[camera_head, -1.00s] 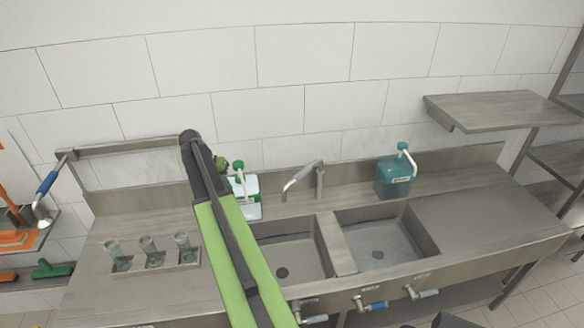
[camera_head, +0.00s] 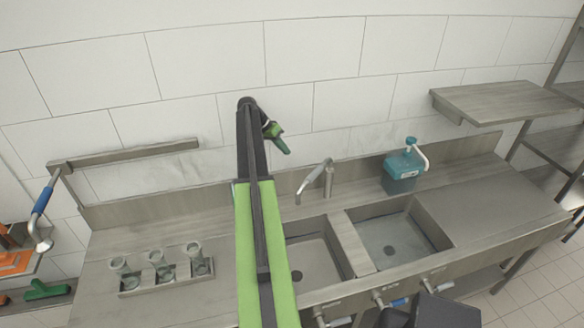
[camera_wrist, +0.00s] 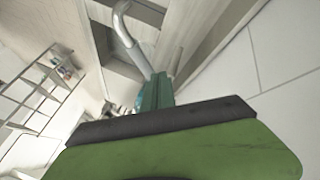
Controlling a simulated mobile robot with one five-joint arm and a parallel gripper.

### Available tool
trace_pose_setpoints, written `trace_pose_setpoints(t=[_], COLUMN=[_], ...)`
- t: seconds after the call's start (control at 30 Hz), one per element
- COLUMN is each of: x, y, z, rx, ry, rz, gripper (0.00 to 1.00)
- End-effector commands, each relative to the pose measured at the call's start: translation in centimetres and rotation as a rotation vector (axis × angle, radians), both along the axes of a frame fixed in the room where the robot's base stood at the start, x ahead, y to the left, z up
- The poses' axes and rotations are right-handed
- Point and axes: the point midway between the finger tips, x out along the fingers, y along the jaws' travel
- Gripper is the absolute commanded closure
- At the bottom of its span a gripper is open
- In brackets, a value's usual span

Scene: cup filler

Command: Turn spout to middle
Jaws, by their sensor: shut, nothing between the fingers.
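The grey metal spout (camera_head: 315,178) stands at the back of the sink, and its hooked end points left, over the left basin (camera_head: 305,262). It also shows in the wrist view, top left of centre (camera_wrist: 128,35). My gripper (camera_head: 283,146) is in front of the wall tiles, up and to the left of the spout, apart from it in the picture. Its green fingers look closed and empty. In the wrist view my gripper (camera_wrist: 156,92) points up the picture toward the spout; its tips overlap the spout's lower part there, and contact cannot be told.
A teal dispenser (camera_head: 403,168) stands right of the spout. Several glasses, including one (camera_head: 158,262), stand in a holder on the left counter. The right basin (camera_head: 398,238) is empty. Valve handles line the front edge. A wall shelf (camera_head: 505,102) is at right.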

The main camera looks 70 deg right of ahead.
Motion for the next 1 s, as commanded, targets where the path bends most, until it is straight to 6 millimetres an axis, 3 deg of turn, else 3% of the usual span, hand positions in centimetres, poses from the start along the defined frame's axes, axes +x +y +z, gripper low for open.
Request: trace_pose_setpoints(t=[0.17, 0.57, 0.8, 1.0], x=[0.0, -3.4, -6.6, -7.2], y=[0.0, -1.8, -1.0, -1.0], z=[-1.8, -9.2, -9.0, -9.1], rx=[0.001, 0.0, 0.002, 0.001], ry=[-0.001, -0.001, 0.0, 0.0], rz=[0.009, 0.019, 0.022, 0.022], gripper=[1.0, 1.0, 1.0, 1.0])
